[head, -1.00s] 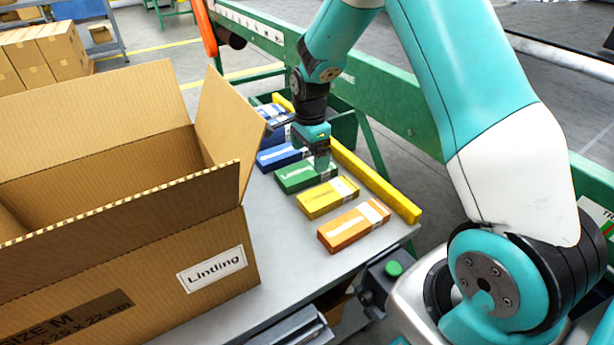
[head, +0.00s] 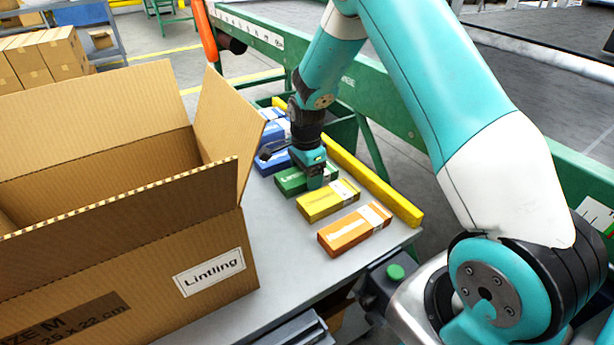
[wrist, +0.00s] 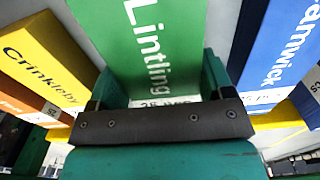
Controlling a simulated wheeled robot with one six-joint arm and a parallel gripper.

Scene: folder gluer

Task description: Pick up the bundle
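The green bundle marked Lintling (head: 291,181) lies flat on the grey table, in a row with other bundles. My gripper (head: 308,172) is down at its right part, with one finger against or close beside its near long side. In the wrist view the green bundle (wrist: 150,45) runs between my two fingers (wrist: 163,88), one at each side. The fingers look very close to its sides; I cannot tell whether they press on it. Its end with the white label is partly hidden by my gripper.
A yellow bundle (head: 328,201) and an orange bundle (head: 354,230) lie nearer; blue bundles (head: 272,160) lie beyond. A yellow rail (head: 375,188) runs along the right side. A large open carton labelled Lintling (head: 120,270) stands left. Grey table is bare between carton and bundles.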

